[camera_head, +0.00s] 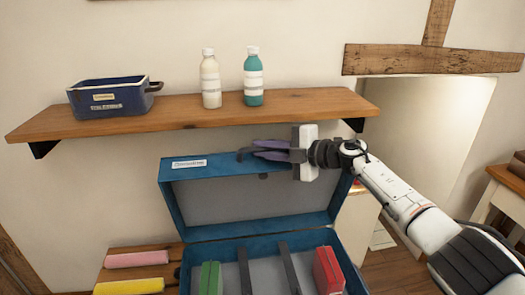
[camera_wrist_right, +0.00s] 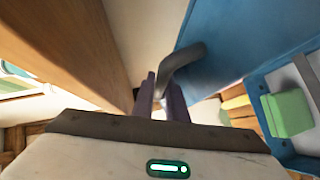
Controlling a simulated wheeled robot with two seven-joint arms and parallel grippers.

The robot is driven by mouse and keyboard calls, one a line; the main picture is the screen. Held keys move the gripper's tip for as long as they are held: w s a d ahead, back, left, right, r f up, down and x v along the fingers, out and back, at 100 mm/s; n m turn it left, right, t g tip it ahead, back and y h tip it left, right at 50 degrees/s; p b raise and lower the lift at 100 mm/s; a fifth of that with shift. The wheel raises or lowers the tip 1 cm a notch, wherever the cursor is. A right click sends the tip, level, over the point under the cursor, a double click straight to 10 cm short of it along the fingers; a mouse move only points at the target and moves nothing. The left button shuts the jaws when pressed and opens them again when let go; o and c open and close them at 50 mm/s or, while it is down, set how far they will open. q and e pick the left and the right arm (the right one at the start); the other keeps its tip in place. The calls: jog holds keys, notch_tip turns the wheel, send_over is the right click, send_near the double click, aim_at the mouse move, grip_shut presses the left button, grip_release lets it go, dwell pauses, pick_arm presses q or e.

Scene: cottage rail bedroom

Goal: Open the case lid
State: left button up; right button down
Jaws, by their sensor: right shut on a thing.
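The blue case (camera_head: 215,252) stands open, with its lid (camera_head: 225,168) raised upright at the back and its grey inside facing me. A white label is on the lid's top edge. My right gripper (camera_head: 268,150) reaches in from the right along that edge. Its purple fingers are shut on the lid's dark handle (camera_wrist_right: 183,62), which shows between them in the right wrist view. The handle's far end (camera_head: 243,154) peeks out past the fingertips. Inside the case lie a green block (camera_head: 210,278), a red block (camera_head: 328,272) and two dark straps. My left gripper is out of view.
A wooden wall shelf (camera_head: 190,116) hangs just above and behind the lid. It holds a blue bin (camera_head: 110,98), a white bottle (camera_head: 210,82) and a teal bottle (camera_head: 253,82). Pink (camera_head: 137,259) and yellow (camera_head: 130,287) items lie left of the case.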

jog(key=shift+r, duration=0.1)
jog(key=c, duration=1.8)
grip_release()
jog(key=shift+o, duration=0.2)
jog(key=shift+s+d+r+p, duration=0.1)
jog(key=shift+s+d+p, duration=0.15)
jog(key=shift+d+p, duration=0.25)
jog(key=p+v, duration=0.1)
jog(key=v, duration=0.8)
jog(key=shift+s+r, duration=0.1)
jog(key=shift+r, duration=0.05)
